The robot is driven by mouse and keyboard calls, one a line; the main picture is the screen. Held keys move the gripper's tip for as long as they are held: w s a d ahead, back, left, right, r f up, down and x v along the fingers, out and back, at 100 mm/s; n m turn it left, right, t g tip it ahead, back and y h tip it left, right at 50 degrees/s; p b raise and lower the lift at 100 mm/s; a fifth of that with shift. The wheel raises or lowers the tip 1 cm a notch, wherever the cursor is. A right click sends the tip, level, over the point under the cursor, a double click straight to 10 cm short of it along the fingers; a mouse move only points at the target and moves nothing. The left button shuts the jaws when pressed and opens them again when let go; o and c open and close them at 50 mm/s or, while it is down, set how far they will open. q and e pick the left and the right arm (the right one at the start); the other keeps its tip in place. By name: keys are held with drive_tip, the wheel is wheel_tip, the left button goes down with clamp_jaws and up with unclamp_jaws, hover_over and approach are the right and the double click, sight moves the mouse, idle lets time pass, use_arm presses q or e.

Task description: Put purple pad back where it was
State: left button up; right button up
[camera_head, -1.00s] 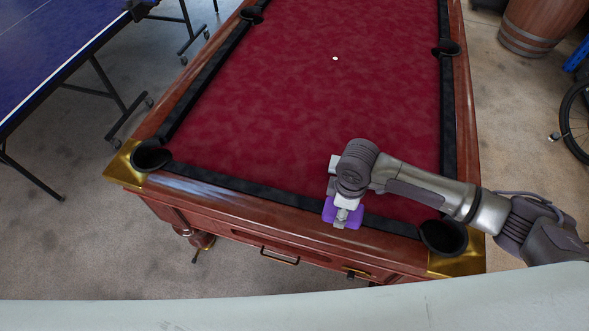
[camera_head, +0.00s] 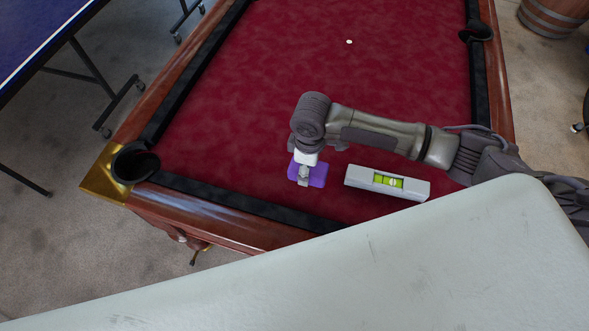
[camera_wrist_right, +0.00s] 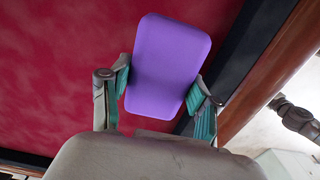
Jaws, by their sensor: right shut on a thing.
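The purple pad (camera_head: 319,176) is held by my right gripper (camera_head: 304,174) over the red cloth of the pool table (camera_head: 260,75), close to its near cushion. In the right wrist view the pad (camera_wrist_right: 172,62) lies between the two teal-lined fingers of the right gripper (camera_wrist_right: 160,95), which touch its sides. I cannot tell whether the pad touches the cloth. My left gripper is not in view.
A pale grey spirit level (camera_head: 409,187) with a green vial lies on the cloth right of the pad. A corner pocket (camera_head: 135,164) is at the near left. A small white spot (camera_head: 349,42) is far back. The cloth between is clear.

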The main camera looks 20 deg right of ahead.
sight(297, 165)
drive_tip(key=shift+w+a+f, duration=0.45)
drive_tip(key=shift+w+a, duration=0.05)
drive_tip(key=shift+w, duration=0.1)
drive_tip(key=shift+w+a+f, duration=0.4)
drive_tip(key=shift+w+a, duration=0.05)
drive_tip(key=shift+w, duration=0.15)
drive_tip(key=shift+w+a+f, duration=0.15)
drive_tip(key=shift+f, duration=0.3)
wheel_tip(297, 165, down, 3)
drive_tip(key=shift+f+p, duration=0.1)
drive_tip(key=shift+p, duration=0.55)
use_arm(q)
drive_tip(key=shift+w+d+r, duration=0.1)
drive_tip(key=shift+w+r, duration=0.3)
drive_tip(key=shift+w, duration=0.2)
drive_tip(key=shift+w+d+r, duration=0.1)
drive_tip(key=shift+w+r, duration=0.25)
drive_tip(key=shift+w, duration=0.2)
use_arm(e)
drive_tip(key=shift+f, duration=0.2)
drive_tip(key=o, duration=0.6)
drive_tip(key=shift+f, duration=0.15)
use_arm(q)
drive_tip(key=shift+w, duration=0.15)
use_arm(e)
drive_tip(key=o, duration=0.5)
